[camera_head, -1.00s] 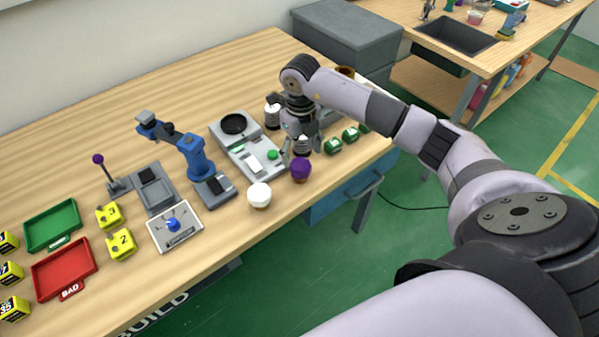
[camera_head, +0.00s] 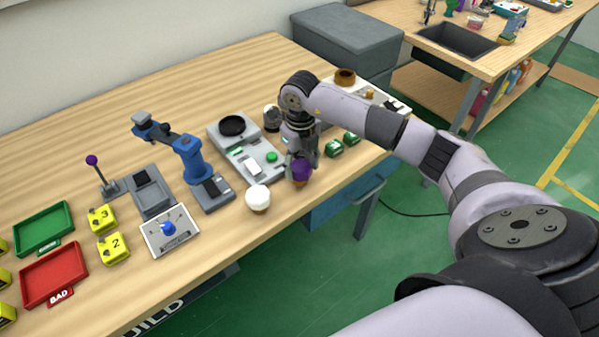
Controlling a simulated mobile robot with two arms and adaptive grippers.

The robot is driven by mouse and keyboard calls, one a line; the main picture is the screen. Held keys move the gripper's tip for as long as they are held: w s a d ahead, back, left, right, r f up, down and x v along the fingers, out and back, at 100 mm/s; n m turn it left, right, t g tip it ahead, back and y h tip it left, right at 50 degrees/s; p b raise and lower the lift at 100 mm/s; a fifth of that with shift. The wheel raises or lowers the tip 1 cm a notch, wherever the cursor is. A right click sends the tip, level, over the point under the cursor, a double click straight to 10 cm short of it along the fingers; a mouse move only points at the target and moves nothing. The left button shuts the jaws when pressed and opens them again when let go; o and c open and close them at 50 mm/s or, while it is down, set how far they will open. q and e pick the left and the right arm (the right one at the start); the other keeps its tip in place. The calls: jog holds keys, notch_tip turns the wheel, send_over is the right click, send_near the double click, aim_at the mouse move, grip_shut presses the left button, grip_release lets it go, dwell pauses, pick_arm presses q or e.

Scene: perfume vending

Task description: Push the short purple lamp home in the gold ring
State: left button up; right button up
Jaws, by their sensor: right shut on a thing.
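The short purple lamp (camera_head: 301,171) has a round purple top and stands near the front edge of the wooden table. My right gripper (camera_head: 301,160) is down at the lamp from behind and shut on it; the fingers are partly hidden by the lamp and wrist. A round gold-brown ring-like part (camera_head: 345,77) shows at the back right, on a pale panel behind my right forearm; its opening is too small to see into clearly. My left gripper is not in view.
A white lamp (camera_head: 257,198) stands just left of the purple one. Green blocks (camera_head: 334,148) sit to the right. A grey box (camera_head: 349,40) stands at the back.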

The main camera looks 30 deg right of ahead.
aim_at(300, 166)
jog(key=c, duration=0.3)
jog(key=shift+r, duration=0.1)
jog(key=shift+r+p, duration=1.65)
jog(key=shift+r, duration=0.75)
